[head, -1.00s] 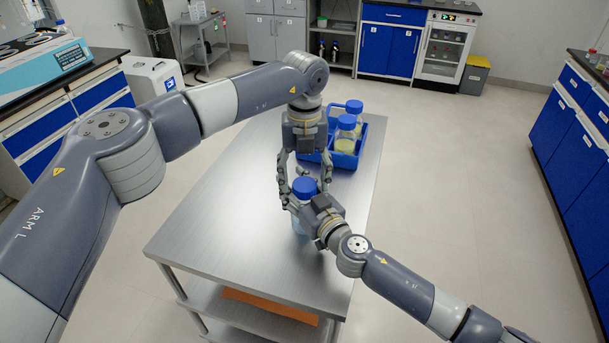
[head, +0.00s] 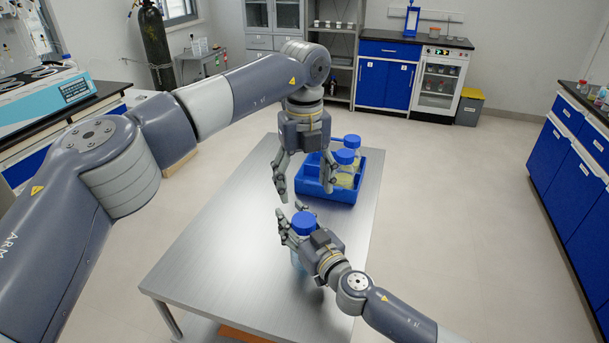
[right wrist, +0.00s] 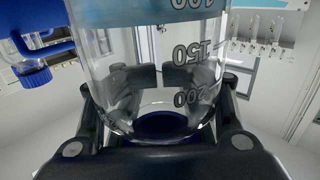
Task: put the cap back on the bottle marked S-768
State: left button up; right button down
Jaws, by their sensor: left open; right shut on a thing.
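A clear bottle (head: 298,262) with pale blue liquid stands near the front of the steel table, with a blue cap (head: 304,223) on its neck. I cannot read a label S-768 on it. My right gripper (head: 291,230) is shut on this bottle near its upper part, from the right. In the right wrist view the bottle (right wrist: 150,70) fills the middle, with volume marks, and its dark blue cap (right wrist: 165,124) shows low down between the fingers. My left gripper (head: 303,183) is open and empty, pointing down above and behind the cap, apart from it.
A blue rack (head: 340,193) holding blue-capped bottles (head: 345,168) with yellowish liquid stands on the table (head: 220,240) behind and right of my left gripper. The table's left side is clear. Blue cabinets stand at the right.

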aim_at(305, 220)
pick_arm(q)
jog(key=r+n, duration=0.3)
jog(key=shift+s+r, duration=0.3)
jog(key=shift+s, duration=0.05)
notch_tip(305, 220, down, 12)
jog(key=shift+f, duration=0.1)
dwell(0.5)
jog(key=c, duration=1.3)
jog(key=o, duration=1.2)
